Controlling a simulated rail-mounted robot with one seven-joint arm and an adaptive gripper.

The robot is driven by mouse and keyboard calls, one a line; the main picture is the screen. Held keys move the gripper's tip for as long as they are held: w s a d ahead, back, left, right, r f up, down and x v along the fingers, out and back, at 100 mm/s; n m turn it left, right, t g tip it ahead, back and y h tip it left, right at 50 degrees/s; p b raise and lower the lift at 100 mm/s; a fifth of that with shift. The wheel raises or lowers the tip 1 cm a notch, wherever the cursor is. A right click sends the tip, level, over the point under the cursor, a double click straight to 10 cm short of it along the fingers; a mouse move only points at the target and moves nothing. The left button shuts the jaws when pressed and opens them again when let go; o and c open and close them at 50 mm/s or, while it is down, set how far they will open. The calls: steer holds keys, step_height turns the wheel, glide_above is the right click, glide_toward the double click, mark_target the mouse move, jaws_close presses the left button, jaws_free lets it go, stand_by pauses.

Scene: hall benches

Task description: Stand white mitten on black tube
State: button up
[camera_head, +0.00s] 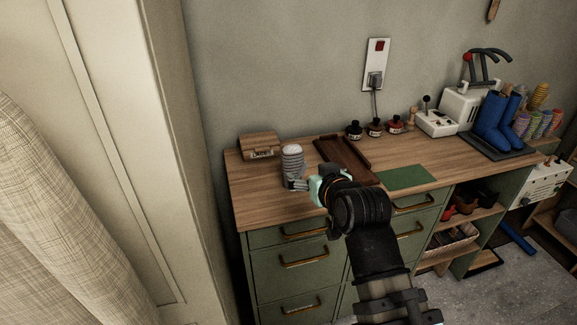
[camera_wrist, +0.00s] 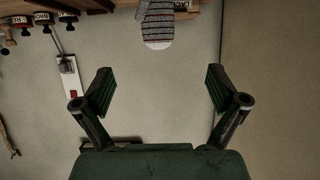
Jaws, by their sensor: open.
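A grey-and-white striped mitten with a white tip (camera_head: 292,160) stands upright near the left end of the wooden bench top. It also shows upside down at the top of the wrist view (camera_wrist: 158,22). My gripper (camera_head: 294,184) is at the mitten's near side in the head view and covers part of its lower end. In the wrist view my gripper (camera_wrist: 158,75) has its fingers wide apart with nothing between them, and the mitten is beyond the tips. I cannot make out a black tube; whether one is under the mitten is hidden.
A wooden box (camera_head: 259,146) is left of the mitten, and a dark brown tray (camera_head: 345,152) is to its right. Small bottles (camera_head: 375,128), a green mat (camera_head: 407,177) and blue boots (camera_head: 492,122) stand farther right. The wall rises behind the bench (camera_head: 262,185).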

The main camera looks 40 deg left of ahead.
mark_target(295, 160)
steer(key=p+x, duration=1.1)
steer(key=x, duration=0.1)
steer(key=shift+w+a+r+p, duration=0.15)
steer(key=shift+w+p, duration=0.1)
steer(key=shift+p, duration=0.15)
steer(key=p+x, duration=0.2)
steer(key=x, duration=0.2)
steer(key=shift+w+a, duration=0.1)
steer(key=shift+w, duration=0.1)
steer(key=shift+w+a+f, duration=0.25)
steer(key=shift+a, duration=0.05)
steer(key=c, duration=1.3)
